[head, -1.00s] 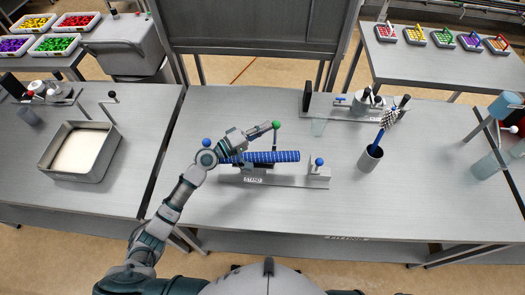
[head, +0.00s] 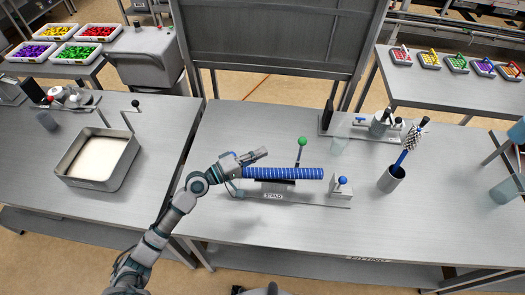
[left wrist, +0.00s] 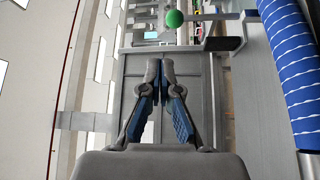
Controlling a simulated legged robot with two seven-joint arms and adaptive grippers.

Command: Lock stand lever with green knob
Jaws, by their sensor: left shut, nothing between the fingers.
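The stand (head: 315,197) is a grey base on the middle table, with a label reading STAND. A blue ribbed cylinder (head: 285,173) lies across it. The green knob (head: 302,141) tops an upright lever behind the cylinder, and the knob also shows at the top of the left wrist view (left wrist: 174,18). A blue knob (head: 343,180) sits at the stand's right end. My left gripper (head: 262,153) is shut and empty, left of the green knob and apart from it. In the left wrist view its fingertips (left wrist: 160,68) meet below the knob. My right gripper is not in view.
A grey cup with a checkered tool (head: 392,179) stands right of the stand. A fixture (head: 375,128) stands at the back right. A tray with pale contents (head: 98,158) is on the left table. The table front is clear.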

